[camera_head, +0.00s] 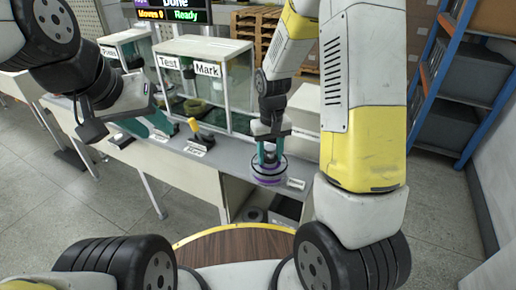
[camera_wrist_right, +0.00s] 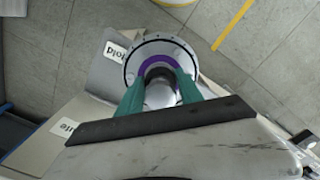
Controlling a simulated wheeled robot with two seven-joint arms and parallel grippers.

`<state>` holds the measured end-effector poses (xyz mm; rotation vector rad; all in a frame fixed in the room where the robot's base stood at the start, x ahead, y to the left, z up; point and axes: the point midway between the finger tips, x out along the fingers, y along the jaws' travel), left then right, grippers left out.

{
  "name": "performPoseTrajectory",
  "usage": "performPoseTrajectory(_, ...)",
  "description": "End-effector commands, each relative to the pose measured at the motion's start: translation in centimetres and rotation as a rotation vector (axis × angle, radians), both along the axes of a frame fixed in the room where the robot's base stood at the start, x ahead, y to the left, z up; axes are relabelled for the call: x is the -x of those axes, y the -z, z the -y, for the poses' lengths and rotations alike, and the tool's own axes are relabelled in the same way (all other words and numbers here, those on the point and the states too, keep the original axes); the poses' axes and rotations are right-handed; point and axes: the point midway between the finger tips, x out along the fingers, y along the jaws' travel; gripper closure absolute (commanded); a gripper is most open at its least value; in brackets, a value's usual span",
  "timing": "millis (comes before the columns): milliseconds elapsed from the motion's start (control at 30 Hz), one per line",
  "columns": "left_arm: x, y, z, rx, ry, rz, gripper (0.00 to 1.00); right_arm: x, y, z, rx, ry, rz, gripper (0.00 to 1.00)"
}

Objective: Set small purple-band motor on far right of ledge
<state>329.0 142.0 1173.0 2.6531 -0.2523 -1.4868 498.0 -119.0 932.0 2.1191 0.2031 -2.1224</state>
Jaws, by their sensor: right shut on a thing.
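The motor is a round white hub with a purple band (camera_head: 268,172). In the right wrist view the motor (camera_wrist_right: 143,55) shows its pale flange, purple ring and dark centre. My right gripper (camera_head: 269,155) is shut on its hub from above; the teal fingers of the gripper (camera_wrist_right: 160,88) flank the dark centre. The motor appears at the front edge of the grey ledge (camera_head: 228,160), by its right part; I cannot tell whether it touches. My left gripper (camera_head: 150,126) has teal fingers that look apart, over the left part of the ledge; it seems empty.
Glass-fronted boxes marked Test (camera_head: 168,62) and Mark (camera_head: 207,69) stand behind the ledge. A yellow-topped part (camera_head: 194,127) stands left of the motor. A small label (camera_head: 296,184) lies right of it. A Hold label (camera_wrist_right: 115,51) shows beside the motor. Blue shelving (camera_head: 440,75) stands right.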

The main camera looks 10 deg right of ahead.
Motion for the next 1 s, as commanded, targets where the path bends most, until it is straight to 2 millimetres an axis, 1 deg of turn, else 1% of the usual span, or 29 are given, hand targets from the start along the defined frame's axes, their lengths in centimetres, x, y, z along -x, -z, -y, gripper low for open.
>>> performPoseTrajectory(33,0.0,0.0,0.0,0.0,0.0,0.0,0.64,-1.2,0.1,0.7,-0.001,0.005,0.004,1.0)
performPoseTrajectory(200,0.0,0.0,0.0,0.0,0.0,0.0,0.64,-4.2,0.4,2.5,-0.001,0.003,0.006,1.0)
performPoseTrajectory(367,0.0,0.0,0.0,0.0,0.0,0.0,0.64,-6.1,0.5,3.7,-0.001,0.002,0.005,1.0)
performPoseTrajectory(667,0.0,0.0,0.0,0.0,0.0,0.0,0.64,-7.5,0.7,4.6,-0.001,0.001,0.005,1.0)
performPoseTrajectory(900,0.0,0.0,0.0,0.0,0.0,0.0,0.64,-7.4,3.8,4.6,-0.001,0.0,0.001,1.0)
performPoseTrajectory(1000,0.0,0.0,0.0,0.0,0.0,0.0,0.64,-7.5,4.2,4.6,-0.001,0.001,0.005,1.0)
